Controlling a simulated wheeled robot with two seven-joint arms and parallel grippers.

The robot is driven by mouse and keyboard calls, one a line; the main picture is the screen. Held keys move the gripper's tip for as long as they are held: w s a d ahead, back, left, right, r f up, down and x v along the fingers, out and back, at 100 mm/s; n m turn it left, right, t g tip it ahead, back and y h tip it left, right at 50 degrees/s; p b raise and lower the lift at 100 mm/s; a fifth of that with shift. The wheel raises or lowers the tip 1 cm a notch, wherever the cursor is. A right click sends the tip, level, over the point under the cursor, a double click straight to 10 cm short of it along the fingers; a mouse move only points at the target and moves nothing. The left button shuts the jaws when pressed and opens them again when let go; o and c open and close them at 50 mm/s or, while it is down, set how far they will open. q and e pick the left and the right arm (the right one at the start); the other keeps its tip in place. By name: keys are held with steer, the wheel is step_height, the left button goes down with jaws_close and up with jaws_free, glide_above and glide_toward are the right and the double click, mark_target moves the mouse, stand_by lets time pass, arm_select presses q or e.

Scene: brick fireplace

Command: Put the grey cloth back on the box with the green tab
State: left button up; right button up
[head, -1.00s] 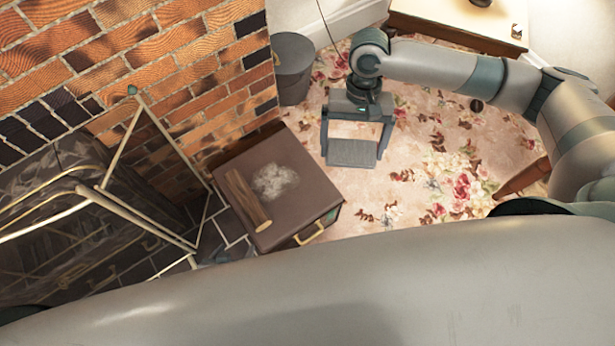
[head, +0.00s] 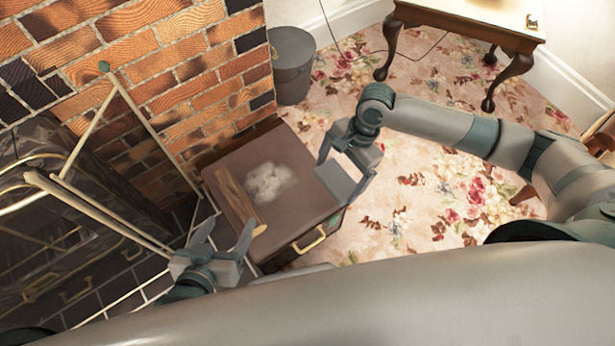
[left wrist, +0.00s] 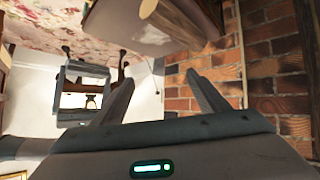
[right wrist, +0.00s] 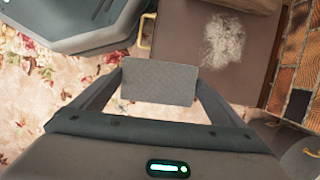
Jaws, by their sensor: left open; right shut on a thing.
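The grey cloth (head: 341,184) is a flat, stiff-looking rectangle with a woven pattern. My right gripper (head: 347,174) is shut on it, near the right edge of the brown box (head: 300,190); it also shows between the fingers in the right wrist view (right wrist: 160,83). Whether the cloth touches the box is unclear. The box has a brass handle on its front and a small green bit near its right corner, partly hidden. My left gripper (head: 226,230) is open and empty by the box's near left edge.
A wooden log (head: 236,198) and a fuzzy pale grey patch (head: 268,182) lie on the box top. A grey bucket (head: 292,68) and a wooden table (head: 460,25) stand behind. Floral carpet is open at right.

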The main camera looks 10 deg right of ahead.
arm_select(q)
steer(key=shift+s+r, duration=0.1)
steer(key=shift+r, duration=0.25)
arm_select(e)
steer(key=shift+f, duration=0.25)
steer(key=shift+w+a+f, duration=0.25)
steer(key=shift+w+f, duration=0.1)
steer(key=shift+w, duration=0.05)
steer(key=w+a+f+b, duration=0.1)
steer(key=w+f, duration=0.1)
steer(key=w, duration=0.1)
steer(key=w+a+f+b, duration=0.1)
steer(key=w+a+f, duration=0.1)
steer(key=w, duration=0.1)
steer(key=w+a+f+b, duration=0.1)
steer(key=w+f+b, duration=0.1)
steer(key=w, duration=0.1)
steer(key=shift+a, duration=0.3)
arm_select(q)
steer(key=w+d+r+t+h, duration=0.2)
steer(key=r+t, duration=0.6)
steer(key=r, duration=0.6)
steer(key=shift+d+t+h, duration=0.4)
steer(key=shift+d+h, duration=0.1)
steer(key=shift+d, duration=0.3)
arm_select(e)
steer(key=shift+w+a+f, duration=0.15)
steer(key=shift+w, duration=0.15)
steer(key=shift+f, duration=0.1)
